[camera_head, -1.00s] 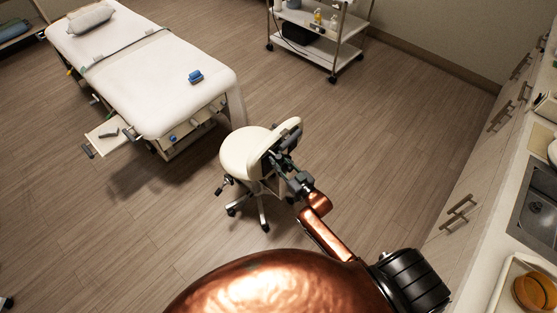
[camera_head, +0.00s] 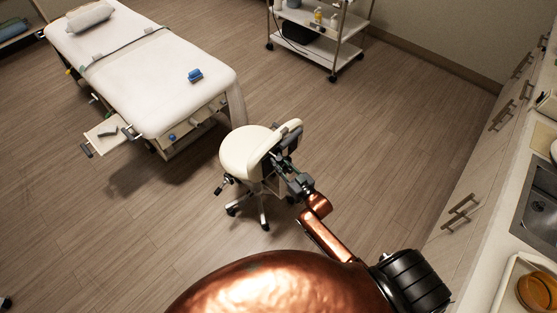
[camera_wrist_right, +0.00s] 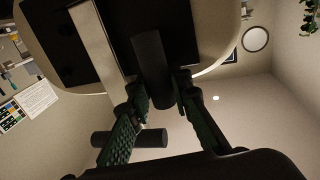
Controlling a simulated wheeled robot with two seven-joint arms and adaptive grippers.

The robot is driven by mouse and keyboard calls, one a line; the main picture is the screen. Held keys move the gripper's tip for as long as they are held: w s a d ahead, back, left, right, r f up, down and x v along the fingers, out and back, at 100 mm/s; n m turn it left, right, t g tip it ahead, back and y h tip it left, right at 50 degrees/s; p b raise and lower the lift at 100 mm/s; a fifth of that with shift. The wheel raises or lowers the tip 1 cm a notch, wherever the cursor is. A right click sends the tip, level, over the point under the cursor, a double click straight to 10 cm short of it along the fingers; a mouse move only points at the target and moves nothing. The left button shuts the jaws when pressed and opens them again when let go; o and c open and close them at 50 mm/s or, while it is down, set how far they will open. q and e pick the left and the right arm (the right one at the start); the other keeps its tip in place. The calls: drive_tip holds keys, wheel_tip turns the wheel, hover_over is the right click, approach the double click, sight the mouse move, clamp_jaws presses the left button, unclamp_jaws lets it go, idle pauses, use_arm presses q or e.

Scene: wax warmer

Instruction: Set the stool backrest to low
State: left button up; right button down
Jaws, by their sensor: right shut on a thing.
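The stool (camera_head: 246,153) has a round cream seat, a small cream backrest (camera_head: 287,132) and a wheeled base, and stands on the floor right of the treatment table. My right gripper (camera_head: 284,160) is at the rear of the backrest. In the right wrist view, the right gripper (camera_wrist_right: 168,98) has its fingers either side of a dark cylindrical knob (camera_wrist_right: 153,68) below the backrest's underside and is shut on it. The backrest's dark back plate and a pale metal bar (camera_wrist_right: 94,42) show above. A second dark cylinder (camera_wrist_right: 130,138) lies lower, partly behind a finger. My left gripper is not in view.
A white treatment table (camera_head: 150,75) with a blue item (camera_head: 195,75) on it stands at the left. A wheeled cart (camera_head: 318,40) stands at the back. A counter with a sink (camera_head: 538,205) runs along the right. Floor around the stool is clear.

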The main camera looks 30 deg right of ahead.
wheel_tip(320, 180, down, 2)
drive_tip(key=shift+f+b, duration=0.15)
drive_tip(key=shift+b, duration=0.15)
drive_tip(key=shift+s, duration=0.1)
drive_tip(key=c, duration=1.7)
unclamp_jaws()
drive_tip(key=shift+c, duration=0.2)
drive_tip(key=s+d, duration=0.2)
drive_tip(key=s, duration=0.9)
drive_tip(key=shift+s+d, duration=0.15)
drive_tip(key=shift+s, duration=0.2)
